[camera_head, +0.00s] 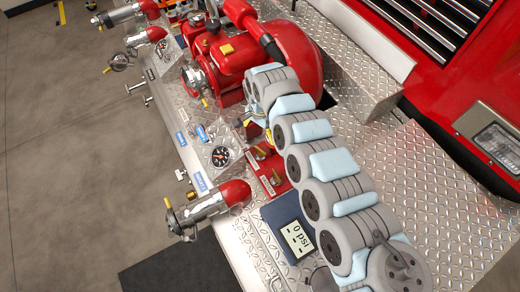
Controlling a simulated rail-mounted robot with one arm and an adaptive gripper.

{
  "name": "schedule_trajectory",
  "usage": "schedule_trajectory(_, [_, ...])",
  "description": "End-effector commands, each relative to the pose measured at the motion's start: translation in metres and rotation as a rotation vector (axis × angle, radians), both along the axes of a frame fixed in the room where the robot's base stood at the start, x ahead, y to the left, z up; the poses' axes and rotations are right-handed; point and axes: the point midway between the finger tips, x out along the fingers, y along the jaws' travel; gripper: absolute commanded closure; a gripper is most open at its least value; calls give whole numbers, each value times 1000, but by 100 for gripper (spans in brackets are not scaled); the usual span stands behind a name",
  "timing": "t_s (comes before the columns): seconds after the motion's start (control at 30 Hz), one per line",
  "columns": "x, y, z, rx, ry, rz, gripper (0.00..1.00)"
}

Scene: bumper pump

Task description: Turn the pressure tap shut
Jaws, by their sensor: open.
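My gripper (255,131) is at the far end of my arm, low over the pump panel beside the large red pump body. It is small in this view and partly covered by my own arm links; its jaws are open. Just below it in the picture, a red plate (268,187) carries small brass-coloured taps (275,180) and small labels. I cannot read which tap is the pressure tap, nor tell whether my gripper touches any tap.
A dial gauge (221,155) stands left of the taps. The red pump (230,52) rises behind. Chrome outlets with red bends (235,192) jut left over open floor (75,150). A red vehicle front (450,75) bounds the right.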

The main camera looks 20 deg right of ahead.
Motion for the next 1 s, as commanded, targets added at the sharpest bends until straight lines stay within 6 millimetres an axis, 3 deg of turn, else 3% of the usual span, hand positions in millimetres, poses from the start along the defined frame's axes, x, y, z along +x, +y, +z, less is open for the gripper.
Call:
schedule_trajectory(0.6, [1,1,-106,-1,-2,2,4])
schedule_trajectory(0.8, [1,1,-126,0,-2,2,4])
schedule_trajectory(1.0, [0,1,-133,0,-1,2,4])
